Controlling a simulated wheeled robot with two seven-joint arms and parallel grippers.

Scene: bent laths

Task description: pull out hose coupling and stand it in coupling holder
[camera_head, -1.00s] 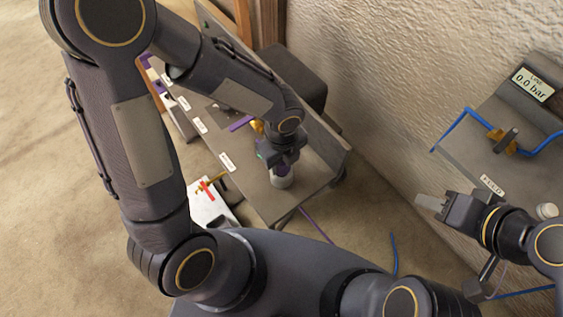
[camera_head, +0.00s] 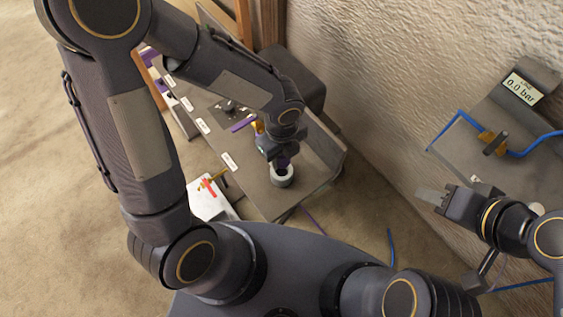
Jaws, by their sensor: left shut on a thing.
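My left gripper (camera_head: 279,151) is over the grey bench, shut on a small dark purple piece (camera_head: 284,161), which looks like the hose coupling and is mostly hidden by the jaws. Just below it a round grey cup with a pale rim (camera_head: 281,178), seemingly the coupling holder, stands on the bench. The purple piece overlaps the far side of the cup's rim; I cannot tell whether it is inside, touching or above it.
Brass and purple parts (camera_head: 243,124) lie beyond my left gripper. A panel with a 0.0 bar display (camera_head: 523,89) and a blue hose (camera_head: 464,116) is on the right, by the rough wall.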

